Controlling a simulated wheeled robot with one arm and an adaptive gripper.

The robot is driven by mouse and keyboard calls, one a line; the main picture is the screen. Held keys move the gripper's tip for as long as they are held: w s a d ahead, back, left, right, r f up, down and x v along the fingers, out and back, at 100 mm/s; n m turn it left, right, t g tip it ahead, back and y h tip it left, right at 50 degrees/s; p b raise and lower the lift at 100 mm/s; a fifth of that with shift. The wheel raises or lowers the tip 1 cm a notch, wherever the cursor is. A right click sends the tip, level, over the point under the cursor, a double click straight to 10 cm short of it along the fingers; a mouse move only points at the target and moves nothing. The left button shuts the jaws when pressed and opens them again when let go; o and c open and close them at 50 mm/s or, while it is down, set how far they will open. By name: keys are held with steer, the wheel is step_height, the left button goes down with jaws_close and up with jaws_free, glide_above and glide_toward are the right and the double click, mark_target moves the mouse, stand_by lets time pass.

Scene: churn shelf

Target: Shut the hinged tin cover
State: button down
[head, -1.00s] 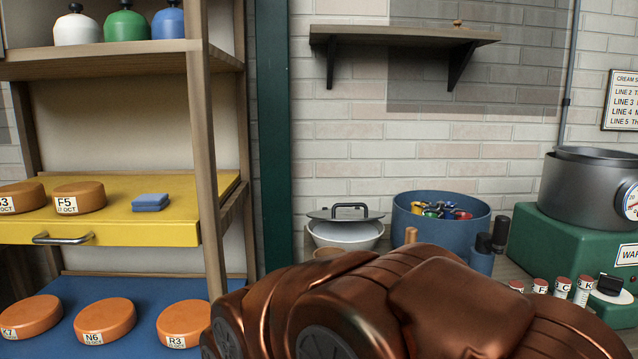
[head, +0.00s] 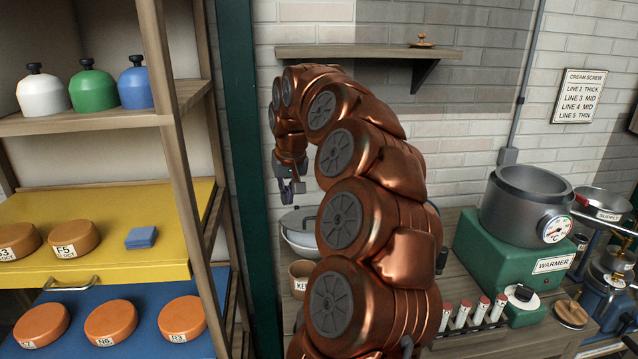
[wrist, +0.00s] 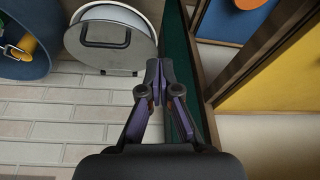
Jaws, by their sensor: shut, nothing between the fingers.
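The tin (head: 302,240) is a pale round vessel on the counter by the green post, partly hidden behind my arm. Its grey cover (head: 296,216) has a dark handle. In the wrist view the cover (wrist: 128,57) shows as a round disc at the top with its black handle, and a pale strip of the tin (wrist: 112,12) shows past it. I cannot tell the cover's exact angle. My gripper (head: 291,188) is above the tin in the head view, apart from it. In the wrist view its fingertips (wrist: 159,64) are together and empty, beside the cover's edge.
The green post (wrist: 178,105) stands close beside my fingers. A shelf rack with a yellow board (head: 110,230) and orange rounds is at left. A wall shelf (head: 365,54) is above. A blue tub (wrist: 25,55) stands near the tin. A green warmer (head: 500,262) is at right.

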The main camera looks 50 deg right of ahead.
steer(key=s+d+r+m+h+p, duration=0.1)
steer(key=d+r, duration=0.1)
steer(key=d, duration=0.3)
steer(key=s+d+r+m+p, duration=0.1)
steer(key=d+r+p, duration=0.15)
steer(key=d, duration=0.25)
steer(key=shift+s+a+f+p+x, duration=0.25)
steer(key=shift+p+x, duration=0.45)
steer(key=shift+x, duration=1.45)
steer(key=shift+s+a+f+p+x, duration=0.1)
steer(key=shift+s+a+p+x, duration=0.45)
steer(key=shift+x, duration=1.6)
steer(key=shift+a+f+p+x, duration=0.1)
steer(key=shift+p+x, duration=0.8)
steer(key=shift+x, duration=1.2)
steer(key=shift+d, duration=0.1)
steer(key=shift+f, duration=0.1)
